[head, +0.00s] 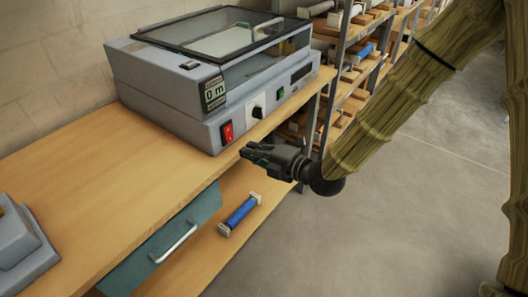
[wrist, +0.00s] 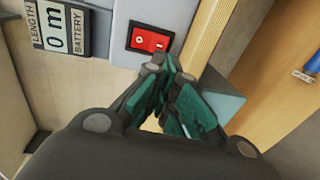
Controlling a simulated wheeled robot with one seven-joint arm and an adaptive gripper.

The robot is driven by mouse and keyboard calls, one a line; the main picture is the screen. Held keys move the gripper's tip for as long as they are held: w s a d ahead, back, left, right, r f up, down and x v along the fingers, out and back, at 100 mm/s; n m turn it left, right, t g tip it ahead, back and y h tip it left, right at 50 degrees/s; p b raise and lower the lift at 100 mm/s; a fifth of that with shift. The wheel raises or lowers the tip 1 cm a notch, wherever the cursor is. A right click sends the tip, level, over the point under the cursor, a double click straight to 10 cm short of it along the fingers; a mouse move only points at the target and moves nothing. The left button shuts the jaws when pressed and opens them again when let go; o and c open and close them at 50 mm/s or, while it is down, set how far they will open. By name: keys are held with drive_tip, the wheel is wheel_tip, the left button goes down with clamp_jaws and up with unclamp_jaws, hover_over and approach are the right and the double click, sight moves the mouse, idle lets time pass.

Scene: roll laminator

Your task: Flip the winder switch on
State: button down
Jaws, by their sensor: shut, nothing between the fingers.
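The grey laminator (head: 185,118) stands on the wooden bench, with a clear lid on top. A red rocker switch (head: 227,133) is at the left end of its front face. In the wrist view the red switch (wrist: 150,39) shows white marks in a black frame. A dark knob on a white plate (head: 257,112) and a green switch (head: 280,93) are further right. No label naming the winder is readable. My gripper (head: 246,154) is shut and empty, in front of and slightly below the red switch. In the wrist view its fingertips (wrist: 168,66) are close beside the switch; I cannot tell whether they touch.
A length display reading 0 m (head: 214,92) is above the red switch. The bench edge runs just below the machine's front. A teal drawer (head: 165,240) and a blue roll (head: 240,212) are below. Shelves (head: 345,75) stand behind right; the floor (head: 400,210) is clear.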

sight(228, 142)
drive_tip(key=shift+p+x, duration=0.75)
drive_tip(key=shift+x, duration=2.35)
drive_tip(key=shift+f, duration=0.1)
